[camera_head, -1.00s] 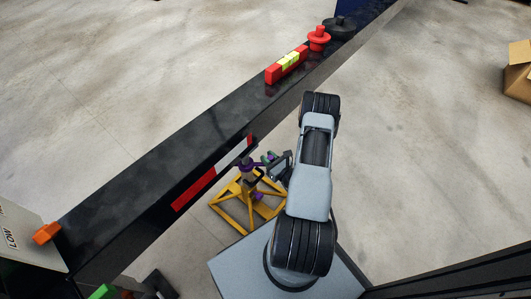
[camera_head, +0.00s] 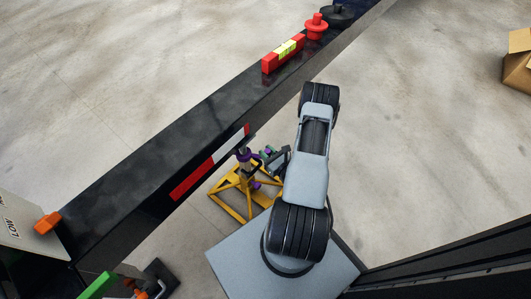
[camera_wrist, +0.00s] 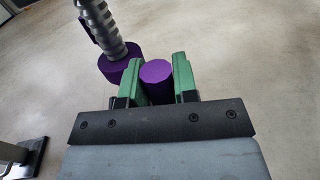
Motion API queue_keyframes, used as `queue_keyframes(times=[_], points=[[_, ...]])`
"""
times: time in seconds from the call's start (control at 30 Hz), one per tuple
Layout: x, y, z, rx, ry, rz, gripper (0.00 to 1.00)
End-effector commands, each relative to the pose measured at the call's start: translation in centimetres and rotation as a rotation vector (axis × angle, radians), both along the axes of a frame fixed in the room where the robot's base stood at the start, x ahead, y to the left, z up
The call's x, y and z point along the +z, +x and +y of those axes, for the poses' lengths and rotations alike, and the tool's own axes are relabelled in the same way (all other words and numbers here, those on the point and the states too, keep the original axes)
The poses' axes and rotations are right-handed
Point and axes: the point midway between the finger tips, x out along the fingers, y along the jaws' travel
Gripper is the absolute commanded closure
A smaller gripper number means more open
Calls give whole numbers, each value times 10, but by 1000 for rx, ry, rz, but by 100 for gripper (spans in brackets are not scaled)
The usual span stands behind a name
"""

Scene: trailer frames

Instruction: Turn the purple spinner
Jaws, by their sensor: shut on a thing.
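The purple spinner (camera_head: 243,155) sits on top of a yellow jack stand (camera_head: 235,193) beside the black trailer beam. In the wrist view, its purple collar (camera_wrist: 121,68) surrounds a grey threaded screw (camera_wrist: 103,28), and a purple knob (camera_wrist: 156,73) stands close to the right of it. My gripper (camera_wrist: 157,70) is shut on the knob, with one green finger on each side. In the head view, my gripper (camera_head: 267,154) reaches the spinner from the right and is small and partly hidden by my arm.
The black beam (camera_head: 150,150) runs diagonally just left of the stand. On it are a red-and-yellow block (camera_head: 283,54) and a red knob (camera_head: 316,26). An orange piece (camera_head: 47,222) is at lower left. A cardboard box (camera_head: 517,68) lies far right; open floor lies between.

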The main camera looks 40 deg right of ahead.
Motion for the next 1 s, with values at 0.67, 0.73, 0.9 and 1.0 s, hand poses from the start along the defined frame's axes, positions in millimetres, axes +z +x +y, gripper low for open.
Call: queue_keyframes(times=[0.67, 0.73, 0.9, 1.0], points=[[0, -1, -4, -16, -3, -1, 68], [0, -1, -3, -13, -2, -1, 61], [0, 1, 0, -2, -2, 0, 47], [0, 1, 2, 1, -1, 0, 47]])
